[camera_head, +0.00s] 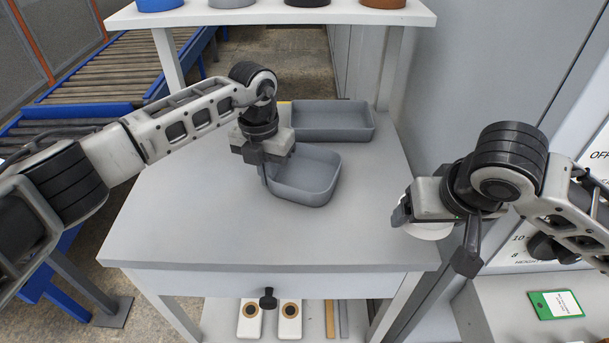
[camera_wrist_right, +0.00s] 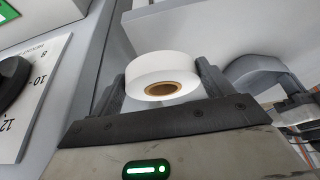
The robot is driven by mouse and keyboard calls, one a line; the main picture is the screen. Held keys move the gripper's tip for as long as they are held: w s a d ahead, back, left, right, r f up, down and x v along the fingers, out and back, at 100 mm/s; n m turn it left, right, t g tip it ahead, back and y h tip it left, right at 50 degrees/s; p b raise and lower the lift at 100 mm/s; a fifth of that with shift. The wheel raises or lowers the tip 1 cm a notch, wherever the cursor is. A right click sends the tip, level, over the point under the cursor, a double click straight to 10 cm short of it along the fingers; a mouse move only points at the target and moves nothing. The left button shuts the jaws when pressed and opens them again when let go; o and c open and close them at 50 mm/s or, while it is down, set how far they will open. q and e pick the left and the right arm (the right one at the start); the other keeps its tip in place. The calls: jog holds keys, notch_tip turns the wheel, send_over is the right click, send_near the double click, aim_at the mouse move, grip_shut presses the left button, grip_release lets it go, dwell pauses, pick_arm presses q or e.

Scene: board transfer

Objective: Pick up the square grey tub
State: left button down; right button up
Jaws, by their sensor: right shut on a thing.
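The square grey tub (camera_head: 308,180) with rounded corners stands on the worktable. My left gripper (camera_head: 264,174) points down at the tub's left wall, with a dark finger against or just beside that wall. The other finger and the gap between them are hidden, so I cannot tell whether the jaws hold the wall. My right gripper (camera_head: 406,212) is off the table's right side, shut on a white roll with a brown core; the roll (camera_wrist_right: 165,78) sits between both fingers in the right wrist view.
A longer rectangular grey tub (camera_head: 333,123) stands right behind the square one. The worktable (camera_head: 190,215) is clear at the front and left. A raised shelf (camera_head: 270,17) holds several round containers. A green-edged card (camera_head: 556,304) lies on a grey surface at lower right.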

pick_arm(q)
jog(key=shift+r, duration=0.15)
